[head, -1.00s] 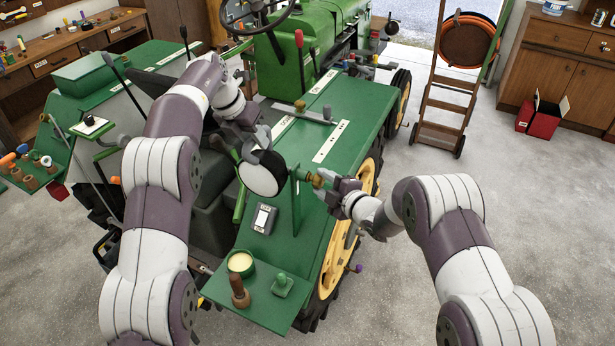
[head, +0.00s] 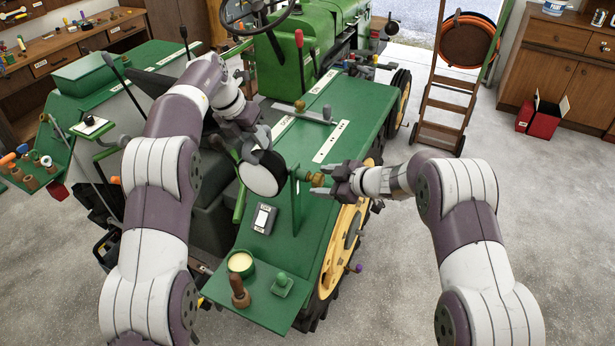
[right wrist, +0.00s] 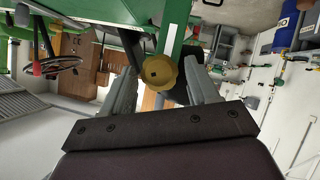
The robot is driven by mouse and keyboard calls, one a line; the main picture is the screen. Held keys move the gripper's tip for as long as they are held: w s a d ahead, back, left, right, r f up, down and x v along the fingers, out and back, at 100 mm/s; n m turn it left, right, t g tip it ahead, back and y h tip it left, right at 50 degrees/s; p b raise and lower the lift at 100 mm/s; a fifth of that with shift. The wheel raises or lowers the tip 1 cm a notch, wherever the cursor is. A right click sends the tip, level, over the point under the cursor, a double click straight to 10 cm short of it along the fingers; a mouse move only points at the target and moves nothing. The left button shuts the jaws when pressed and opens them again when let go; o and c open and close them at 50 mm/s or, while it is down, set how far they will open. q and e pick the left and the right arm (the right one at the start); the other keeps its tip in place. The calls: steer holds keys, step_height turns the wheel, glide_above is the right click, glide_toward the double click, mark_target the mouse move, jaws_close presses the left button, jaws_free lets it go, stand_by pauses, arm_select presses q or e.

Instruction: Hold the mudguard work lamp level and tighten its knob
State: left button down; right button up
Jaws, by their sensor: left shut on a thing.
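The work lamp (head: 261,174) has a round white face in a dark rim and sits beside a green upright post (head: 296,200) on the green mudguard (head: 345,115). My left gripper (head: 256,150) is shut on the lamp at its upper side; its fingertips are partly hidden. The brass knob (head: 317,179) sticks out to the right of the post. My right gripper (head: 338,180) is open, with its fingers pointing at the knob. In the right wrist view the knob (right wrist: 160,72) lies between the tips of the two spread fingers, with gaps on both sides.
A rocker switch (head: 264,218) is on the green panel below the lamp. A cup of cream-coloured stuff (head: 241,263), a brown wooden-looking peg (head: 239,291) and a green knob block (head: 282,284) stand near the front edge.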

steer(key=n+t, duration=0.2)
steer(key=shift+s+a+f+n+h, duration=0.1)
steer(key=shift+s+f+n+h, duration=0.1)
steer(key=shift+n+h, duration=0.1)
steer(key=n+t, duration=0.2)
steer(key=shift+s+f+t, duration=0.1)
steer(key=shift+t, duration=0.2)
steer(key=n+t, duration=0.2)
steer(key=n, duration=0.1)
steer(key=shift+f, duration=0.2)
steer(key=shift+n+t+y, duration=0.5)
steer(key=shift+n+y, duration=0.1)
steer(key=shift+n, duration=0.3)
